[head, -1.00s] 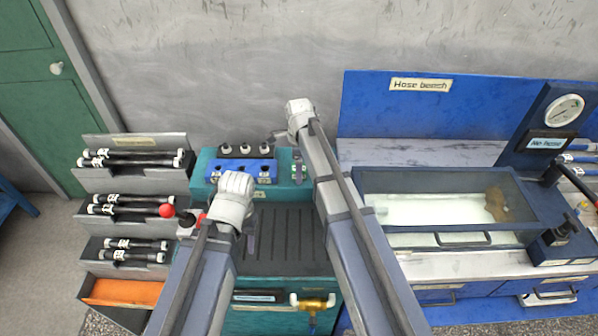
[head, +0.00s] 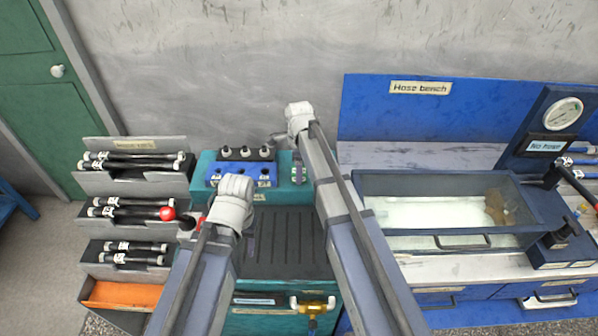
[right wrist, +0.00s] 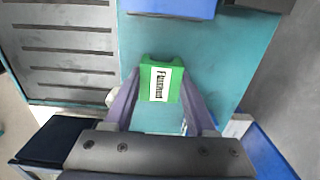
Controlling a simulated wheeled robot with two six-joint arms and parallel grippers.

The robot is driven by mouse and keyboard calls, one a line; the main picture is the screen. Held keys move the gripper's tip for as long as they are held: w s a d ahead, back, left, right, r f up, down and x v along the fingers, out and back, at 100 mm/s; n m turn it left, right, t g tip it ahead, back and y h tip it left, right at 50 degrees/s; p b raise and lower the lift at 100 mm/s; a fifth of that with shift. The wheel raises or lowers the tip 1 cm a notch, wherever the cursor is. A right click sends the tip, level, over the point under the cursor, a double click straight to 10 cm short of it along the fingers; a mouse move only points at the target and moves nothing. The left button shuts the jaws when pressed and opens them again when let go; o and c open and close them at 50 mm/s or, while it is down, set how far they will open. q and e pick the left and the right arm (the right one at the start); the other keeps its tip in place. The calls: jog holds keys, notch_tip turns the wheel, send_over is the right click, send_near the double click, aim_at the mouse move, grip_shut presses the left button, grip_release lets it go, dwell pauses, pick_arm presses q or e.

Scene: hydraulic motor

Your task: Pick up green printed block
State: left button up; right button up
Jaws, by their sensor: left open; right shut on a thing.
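The green printed block (right wrist: 150,72) has a white label with dark lettering and shows between the two purple fingers of my right gripper (right wrist: 160,84) in the right wrist view. The fingers are shut on its sides. It is over the teal bench top, and I cannot tell whether it still touches it. In the head view my right gripper (head: 298,172) is at the right end of the teal bench, and the block is small and mostly hidden there. My left gripper (head: 251,243) is open over the dark ribbed mat, largely hidden behind my left wrist.
A blue block with holes (head: 240,173) stands left of my right gripper, with several dark fittings behind it. A red-knobbed lever (head: 168,213) is left of my left wrist. Hose racks (head: 135,183) stand at the left, and a glass-lidded tank (head: 440,240) at the right.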

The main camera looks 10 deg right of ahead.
notch_tip(320, 180, up, 10)
jog(key=p, duration=0.9)
jog(key=shift+f, duration=0.3)
jog(key=shift+a, duration=0.1)
